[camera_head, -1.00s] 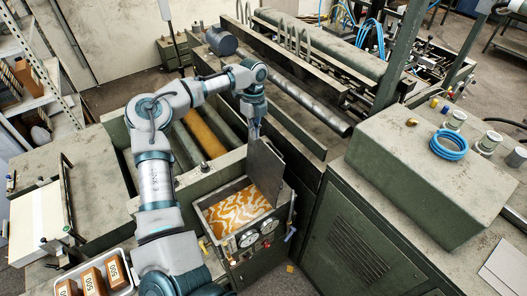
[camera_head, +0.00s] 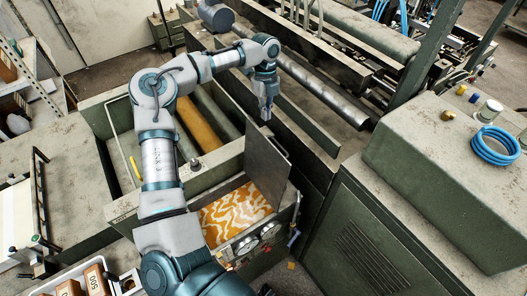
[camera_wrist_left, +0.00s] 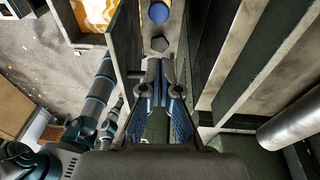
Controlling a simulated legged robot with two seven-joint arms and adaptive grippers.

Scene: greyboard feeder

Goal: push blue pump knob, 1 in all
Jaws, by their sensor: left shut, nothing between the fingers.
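A round blue knob (camera_wrist_left: 158,12) shows at the top of the left wrist view, on a pale narrow ledge. I cannot pick it out in the head view, where my arm and gripper are close to that area. My left gripper (camera_head: 266,116) is shut and empty, pointing down beside the raised grey lid of the patterned box. In the left wrist view its fingertips (camera_wrist_left: 160,66) are together, below the knob in the picture and apart from it. A grey hexagonal piece (camera_wrist_left: 160,45) lies between them. My right gripper is not in view.
The open box with an orange and white patterned surface (camera_head: 235,213) has gauges on its front. Its upright lid (camera_head: 267,152) stands close to my gripper. A long metal roller (camera_head: 325,95) lies behind to the right. A green cabinet (camera_head: 440,180) carries a blue coil (camera_head: 494,146).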

